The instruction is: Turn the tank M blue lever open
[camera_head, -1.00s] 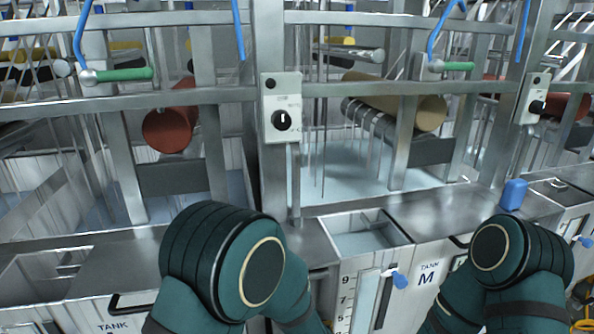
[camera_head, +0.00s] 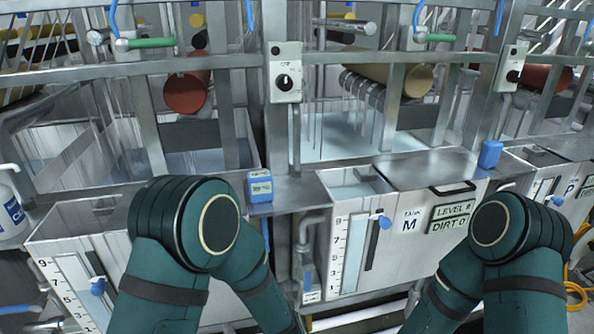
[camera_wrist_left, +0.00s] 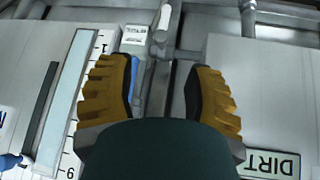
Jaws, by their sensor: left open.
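Tank M (camera_head: 340,283) is a pale metal tank right of centre in the head view, with a numbered level gauge. A small blue lever (camera_head: 307,281) hangs on the pipe at its left side, above a white label. In the left wrist view, which is upside down, the blue lever (camera_wrist_left: 136,80) shows as a strip partly hidden by the left-hand finger. My left gripper (camera_wrist_left: 168,85) is open, with yellow-brown ridged fingers either side of the pipe area. Contact with the lever cannot be told. My right gripper is out of view.
A blue knob (camera_head: 384,221) sits on tank M's gauge. A grey pipe (camera_head: 308,228) runs down between the tanks. A blue meter (camera_head: 260,187) and a blue box (camera_head: 490,153) stand on the ledge. A white bottle (camera_head: 10,210) is at far left.

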